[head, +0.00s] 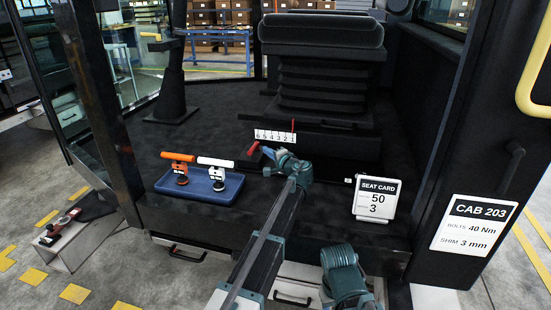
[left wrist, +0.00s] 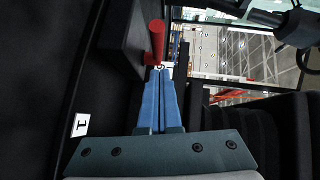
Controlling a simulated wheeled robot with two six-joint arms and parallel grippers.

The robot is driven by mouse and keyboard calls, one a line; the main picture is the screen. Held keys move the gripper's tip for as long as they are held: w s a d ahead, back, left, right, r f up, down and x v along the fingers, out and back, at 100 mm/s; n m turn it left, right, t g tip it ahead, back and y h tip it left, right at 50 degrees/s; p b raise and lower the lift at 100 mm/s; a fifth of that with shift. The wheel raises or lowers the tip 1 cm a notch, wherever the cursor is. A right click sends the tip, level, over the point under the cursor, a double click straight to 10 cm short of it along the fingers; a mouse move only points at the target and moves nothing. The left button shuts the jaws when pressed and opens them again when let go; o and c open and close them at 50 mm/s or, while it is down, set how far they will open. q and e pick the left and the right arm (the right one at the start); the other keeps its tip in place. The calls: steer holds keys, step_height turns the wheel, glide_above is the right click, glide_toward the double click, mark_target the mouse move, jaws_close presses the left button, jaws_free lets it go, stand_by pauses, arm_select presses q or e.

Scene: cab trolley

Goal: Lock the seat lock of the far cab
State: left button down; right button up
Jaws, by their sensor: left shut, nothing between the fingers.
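The seat (head: 321,62) of cab 203 stands on a black bellows base. A white number scale (head: 275,136) is on its front, with a thin red pointer at the right end. A red lever (head: 253,148) sticks out at the left below the scale; it also shows in the left wrist view (left wrist: 156,40). My left gripper (head: 267,152) is shut and empty, its blue fingertips (left wrist: 158,70) right at the lever's base. I cannot tell whether they touch it. The lever's mount is partly hidden by the fingers. My right gripper is not in view.
A seat card (head: 377,198) reading 50 and 3 stands at right. The door post bears the CAB 203 sign (head: 474,225).

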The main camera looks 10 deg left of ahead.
mark_target(251, 152)
arm_select(q)
steer(key=shift+s+a+f, duration=0.1)
steer(key=shift+a+f, duration=0.05)
steer(key=shift+a, duration=0.65)
steer(key=shift+a+f, duration=0.15)
steer(key=shift+a, duration=0.65)
steer(key=shift+s+a, duration=0.2)
steer(key=shift+a, duration=0.35)
steer(key=shift+s+a, duration=0.2)
steer(key=shift+a, duration=0.8)
steer(key=shift+w+a, duration=0.15)
steer(key=shift+a, duration=0.6)
steer(key=shift+w+a, duration=0.1)
steer(key=shift+a, duration=0.65)
